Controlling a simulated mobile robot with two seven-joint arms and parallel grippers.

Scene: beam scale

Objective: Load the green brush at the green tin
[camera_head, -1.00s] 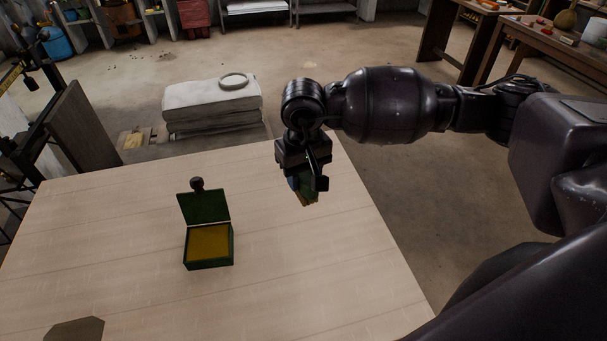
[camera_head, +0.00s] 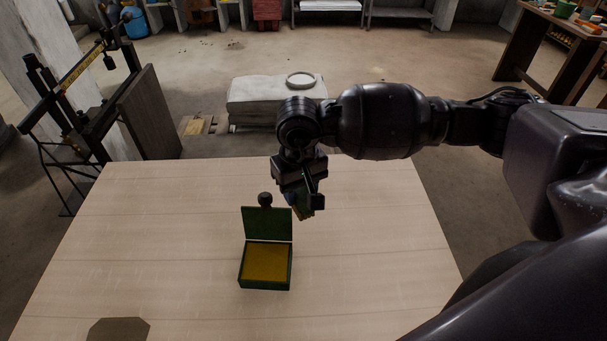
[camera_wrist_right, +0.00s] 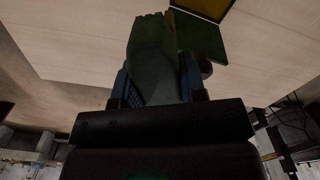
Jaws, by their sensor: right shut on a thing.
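The green tin (camera_head: 243,270) stands open on the pale wooden table, with its lid raised at the back and a yellow filling showing inside. My right gripper (camera_head: 306,197) is above the table, to the right of and behind the tin. It is shut on the green brush (camera_head: 304,210), which points down, clear of the tin. In the right wrist view, the brush (camera_wrist_right: 152,55) sits between the fingers, and part of the tin (camera_wrist_right: 201,38) shows beyond it at the top. My left gripper is not in view.
The table (camera_head: 370,250) is largely clear around the tin. A flat brown shape (camera_head: 118,330) lies at its front left edge. A dark round knob (camera_head: 265,199) shows behind the lid. Beyond the table are a beam scale (camera_head: 85,90) and pale stacked sacks (camera_head: 255,100).

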